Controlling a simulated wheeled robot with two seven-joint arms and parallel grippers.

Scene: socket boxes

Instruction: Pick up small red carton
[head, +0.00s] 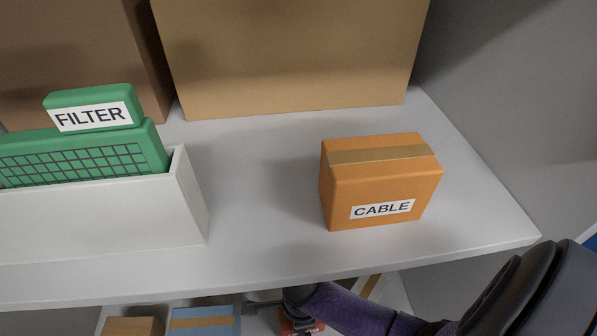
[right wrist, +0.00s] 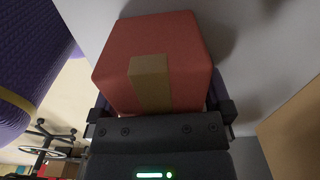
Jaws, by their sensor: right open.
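The small red carton (right wrist: 185,50) with a tan tape strip fills the upper middle of the right wrist view. My right gripper (right wrist: 163,106) is open, with one finger on either side of the carton's near end; contact cannot be told. In the head view the right gripper (head: 275,308) reaches in below the upper shelf's front edge. A small part of the red carton (head: 290,326) shows just beneath it, mostly hidden by the gripper and the frame edge. My left gripper is in neither view.
On the upper shelf (head: 255,240) stand an orange CABLE box (head: 380,185), a white bin (head: 190,205) with green FILTER boxes (head: 95,110), and a large cardboard box (head: 290,50). Below are a blue box (head: 205,322) and an orange-brown box (head: 132,327). The upper shelf edge overhangs the right gripper.

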